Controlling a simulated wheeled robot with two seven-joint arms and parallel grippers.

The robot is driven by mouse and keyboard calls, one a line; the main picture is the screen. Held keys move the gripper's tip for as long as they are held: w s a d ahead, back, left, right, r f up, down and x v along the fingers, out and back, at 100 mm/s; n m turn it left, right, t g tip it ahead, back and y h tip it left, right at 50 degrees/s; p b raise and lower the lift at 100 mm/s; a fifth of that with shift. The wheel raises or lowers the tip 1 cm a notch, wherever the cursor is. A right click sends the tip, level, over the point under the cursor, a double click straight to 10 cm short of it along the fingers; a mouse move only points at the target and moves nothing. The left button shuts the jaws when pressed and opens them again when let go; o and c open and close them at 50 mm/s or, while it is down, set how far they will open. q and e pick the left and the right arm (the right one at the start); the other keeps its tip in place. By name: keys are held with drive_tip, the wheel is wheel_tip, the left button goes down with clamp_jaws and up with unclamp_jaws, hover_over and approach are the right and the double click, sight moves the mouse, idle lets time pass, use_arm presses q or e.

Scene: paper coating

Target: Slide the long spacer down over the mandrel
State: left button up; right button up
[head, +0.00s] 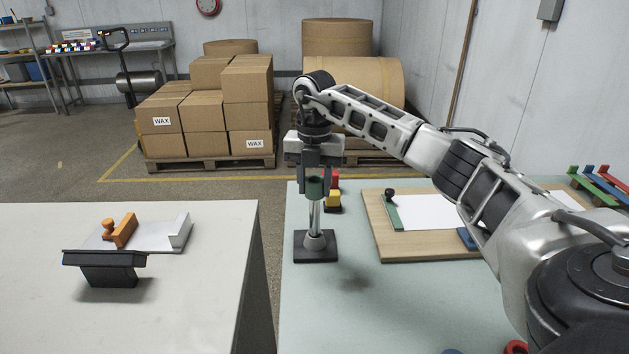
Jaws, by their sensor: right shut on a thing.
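The mandrel (315,220) is an upright bright metal rod with a conical foot on a dark square base, near the left edge of the right-hand table. My right gripper (316,187) points straight down above it and is shut on a dark green cylinder, the long spacer (315,188). The spacer is in line with the top of the mandrel and appears to be around its upper part; the rod shows below it down to the foot. The fingers hide part of the spacer and the rod's top. My left gripper is out of the picture.
Behind the mandrel stand red and yellow blocks (334,198). A wooden board (380,240) with white paper lies to the right. The left table (200,300) holds a plate with orange parts on a dark stand. A gap separates the tables.

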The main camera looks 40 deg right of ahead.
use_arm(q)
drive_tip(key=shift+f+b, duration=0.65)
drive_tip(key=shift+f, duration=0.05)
use_arm(e)
drive_tip(key=shift+f, duration=1.6)
drive_tip(key=o, duration=1.1)
wheel_tip(320, 180, up, 10)
wheel_tip(320, 180, up, 6)
drive_tip(key=p, duration=0.1)
hover_over(314, 195)
drive_tip(key=w+d, duration=0.1)
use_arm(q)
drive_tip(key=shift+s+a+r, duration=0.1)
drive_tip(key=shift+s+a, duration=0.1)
use_arm(e)
drive_tip(key=shift+w+d, duration=0.1)
drive_tip(key=shift+d, duration=0.1)
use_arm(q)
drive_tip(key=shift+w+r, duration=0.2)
